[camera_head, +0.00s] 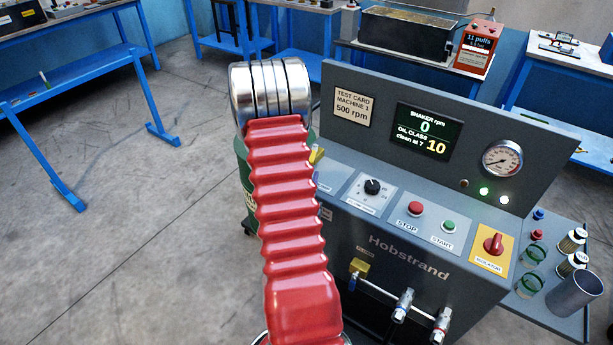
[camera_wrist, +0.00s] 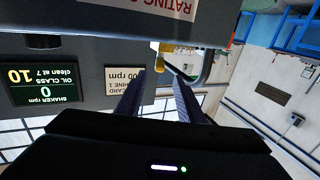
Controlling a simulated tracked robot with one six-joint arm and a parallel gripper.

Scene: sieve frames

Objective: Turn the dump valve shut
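No label that I can read names the dump valve. A small yellow part (camera_head: 317,157) shows at the machine's left edge in the head view, partly hidden by my red arm. In the wrist view, which is upside down, a yellow part (camera_wrist: 166,47) with a pale curved piece beside it lies beyond my fingertips. It may be the same part and the valve's handle; its position is unclear.
The grey Hobstrand machine (camera_head: 420,225) has a brass valve (camera_head: 358,268), two chrome taps (camera_head: 402,305), knobs and buttons on its front. Jars and a metal cup (camera_head: 575,293) stand on its right shelf. A green drum (camera_head: 243,175) is behind my arm.

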